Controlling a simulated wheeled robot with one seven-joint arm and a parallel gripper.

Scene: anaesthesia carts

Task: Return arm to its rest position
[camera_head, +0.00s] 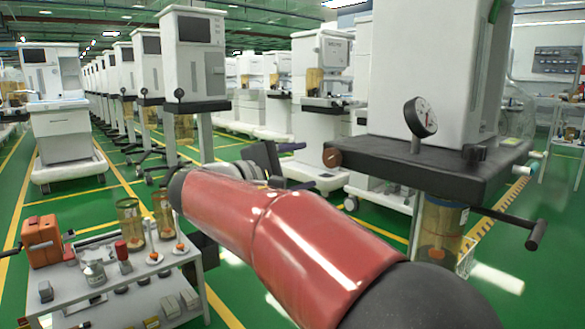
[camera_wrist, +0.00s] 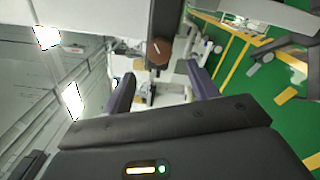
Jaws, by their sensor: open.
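My red arm reaches from the lower right of the head view toward the middle. My gripper (camera_head: 268,157) is at its far end, beside the dark shelf of the nearest anaesthesia cart. In the wrist view my gripper (camera_wrist: 160,88) shows two purple-grey fingers spread wide apart, with nothing between them. The nearest anaesthesia cart (camera_head: 420,80) is a large white body on a dark shelf (camera_head: 440,165) with a round gauge (camera_head: 421,117). A brown knob (camera_head: 331,157) sits at the shelf's left corner, to the right of my gripper. The knob (camera_wrist: 159,52) also shows in the wrist view.
A grey trolley (camera_head: 135,300) at lower left holds an orange box (camera_head: 42,240), amber canisters (camera_head: 131,220) and small parts. A black handle (camera_head: 537,235) juts from the nearest cart's right side. Rows of white carts stand behind. Green floor (camera_head: 110,200) lies open between them.

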